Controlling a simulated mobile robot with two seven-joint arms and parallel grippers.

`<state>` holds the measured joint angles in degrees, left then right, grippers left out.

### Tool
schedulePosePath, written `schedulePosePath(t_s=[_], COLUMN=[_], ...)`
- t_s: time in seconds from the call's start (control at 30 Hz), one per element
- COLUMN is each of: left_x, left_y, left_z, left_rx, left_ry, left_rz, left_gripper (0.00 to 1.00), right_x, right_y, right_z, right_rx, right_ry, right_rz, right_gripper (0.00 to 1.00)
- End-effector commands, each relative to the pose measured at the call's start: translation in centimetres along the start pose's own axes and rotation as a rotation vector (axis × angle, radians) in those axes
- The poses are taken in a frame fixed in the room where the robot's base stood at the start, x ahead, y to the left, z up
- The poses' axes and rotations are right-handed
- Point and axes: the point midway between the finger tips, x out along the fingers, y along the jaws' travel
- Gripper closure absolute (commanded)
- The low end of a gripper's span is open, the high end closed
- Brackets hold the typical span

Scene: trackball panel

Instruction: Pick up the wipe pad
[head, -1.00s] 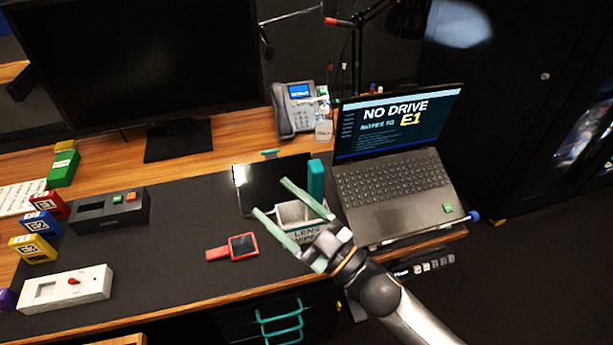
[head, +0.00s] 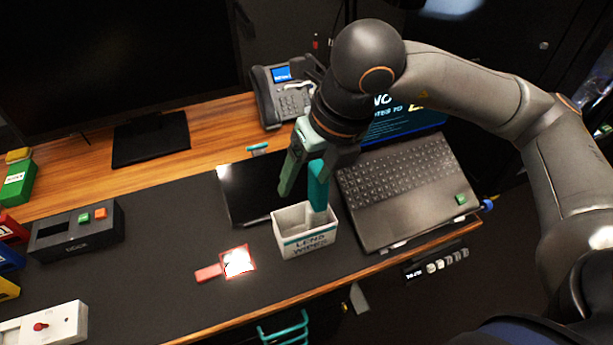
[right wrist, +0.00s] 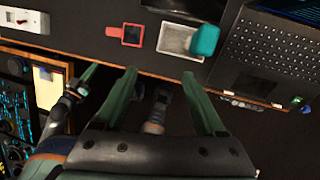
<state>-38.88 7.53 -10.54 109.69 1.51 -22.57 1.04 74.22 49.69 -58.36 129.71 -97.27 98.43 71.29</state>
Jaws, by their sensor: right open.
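The wipe pad (head: 318,188) is a teal upright block standing in the white lens wipes box (head: 307,243), its top sticking out above the rim. My right gripper (head: 308,180) is open and points down at the pad from above in the head view. One green finger is left of the pad; the other is partly hidden, and I cannot tell whether either touches it. In the right wrist view the pad (right wrist: 205,40) and box lie beyond and right of my open fingertips (right wrist: 158,73). My left gripper (right wrist: 82,84) seems to show partly at the left there; its jaws are unclear.
A laptop (head: 400,195) stands close right of the box. A phone (head: 285,95) is behind.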

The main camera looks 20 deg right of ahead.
Motion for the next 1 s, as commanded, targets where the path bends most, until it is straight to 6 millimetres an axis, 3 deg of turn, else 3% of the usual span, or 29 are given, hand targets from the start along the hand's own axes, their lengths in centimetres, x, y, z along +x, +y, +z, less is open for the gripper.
schedulePosePath(t_s=[0.1,0.27,0.6,0.83,1.0], left_x=[0.2,0.2,0.0,-0.1,-0.6], left_y=[0.0,0.0,0.0,0.0,0.1], left_z=[0.2,0.2,0.0,-0.1,-0.6], left_rx=[0.000,0.000,0.000,0.000,0.000], left_ry=[0.000,0.000,0.000,0.000,0.000], left_rz=[0.000,0.000,0.000,0.000,0.000], left_gripper=[1.00,1.00,1.00,1.00,1.00], right_x=[-1.6,-1.8,3.6,5.3,7.7], right_y=[-3.0,-4.5,-5.6,-6.1,-7.1], right_z=[1.6,2.3,3.1,3.2,3.3], right_rx=[0.057,0.090,0.090,0.088,0.087], right_ry=[-0.102,-0.143,-0.142,-0.141,-0.139], right_rz=[-0.136,-0.197,-0.195,-0.195,-0.195], right_gripper=[0.28,0.28,0.28,0.28,0.28])
